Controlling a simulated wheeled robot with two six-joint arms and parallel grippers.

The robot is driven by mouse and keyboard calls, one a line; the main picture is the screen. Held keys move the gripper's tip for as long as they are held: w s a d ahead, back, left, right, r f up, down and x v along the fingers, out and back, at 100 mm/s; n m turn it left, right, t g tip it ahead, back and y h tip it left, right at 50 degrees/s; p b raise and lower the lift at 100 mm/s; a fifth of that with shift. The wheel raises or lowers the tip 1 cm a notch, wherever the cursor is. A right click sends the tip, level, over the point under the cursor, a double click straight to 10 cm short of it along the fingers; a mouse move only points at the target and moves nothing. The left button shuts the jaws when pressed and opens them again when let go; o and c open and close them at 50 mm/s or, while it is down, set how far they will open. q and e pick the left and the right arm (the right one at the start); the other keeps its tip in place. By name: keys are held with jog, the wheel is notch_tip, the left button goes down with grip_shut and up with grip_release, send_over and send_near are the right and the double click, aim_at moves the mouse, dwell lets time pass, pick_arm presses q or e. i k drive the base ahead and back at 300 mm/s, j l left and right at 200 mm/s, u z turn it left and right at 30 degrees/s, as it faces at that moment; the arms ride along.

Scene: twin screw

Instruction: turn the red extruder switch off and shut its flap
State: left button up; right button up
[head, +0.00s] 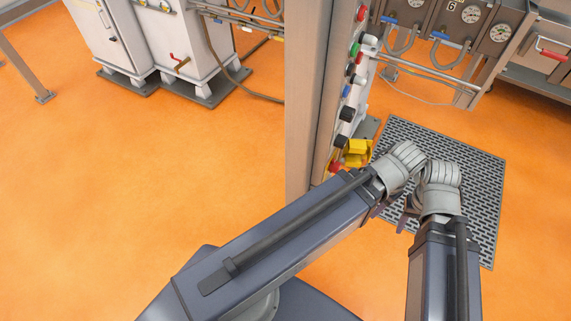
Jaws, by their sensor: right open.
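The red extruder switch (335,166) sits low on the narrow side panel of the grey column. A yellow flap (358,147) stands out from the panel beside it and looks open. The switch's setting is too small to read. My left arm reaches in from the lower left, its wrist just below and right of the flap. The left gripper is mostly hidden by the wrists, and its jaws cannot be made out. My right gripper (404,216) is open, partly hidden at the curled wrist, right of and below the switch. I see no contact with the switch or flap.
The grey column (305,100) carries several red, green, blue and black knobs above the switch. A dark floor grate (480,190) lies beyond my wrists. Gauges and pipes (470,40) stand at the upper right, white cabinets (190,60) at the upper left. Orange floor is clear at left.

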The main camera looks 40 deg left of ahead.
aim_at(334, 167)
jog(key=u, duration=0.7)
jog(key=l+z, duration=0.35)
jog(key=l, duration=0.95)
